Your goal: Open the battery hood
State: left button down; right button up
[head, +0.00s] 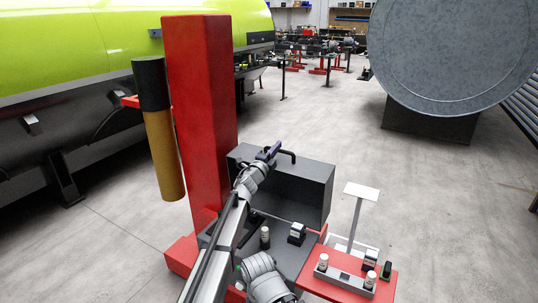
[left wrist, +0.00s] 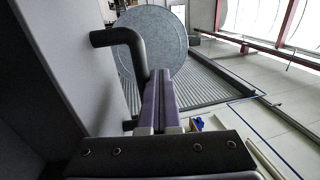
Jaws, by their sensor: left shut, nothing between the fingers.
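The battery hood (head: 315,190) is a dark grey box-like shape beside the red column. I cannot tell for sure how far it is open. Its black bent handle (head: 289,154) is at the upper edge; in the left wrist view the handle (left wrist: 118,38) stands out from a grey panel (left wrist: 60,45). My left gripper (head: 272,150), with purple fingers, is shut and empty at the handle. In the left wrist view the fingers (left wrist: 157,95) lie right beside the handle's bend, not around it; whether they touch it is unclear.
The red column (head: 200,110) carries a black and tan cylinder (head: 163,140) at left. A dark deck with small parts lies before the hood. A red tray (head: 345,283) with several small parts is at right. A large grey drum (head: 450,50) stands behind; floor right is clear.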

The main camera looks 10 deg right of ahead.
pick_arm(q)
jog(key=shift+w+d+f, duration=0.2)
jog(key=shift+w+d, duration=0.7)
jog(key=shift+w, duration=0.3)
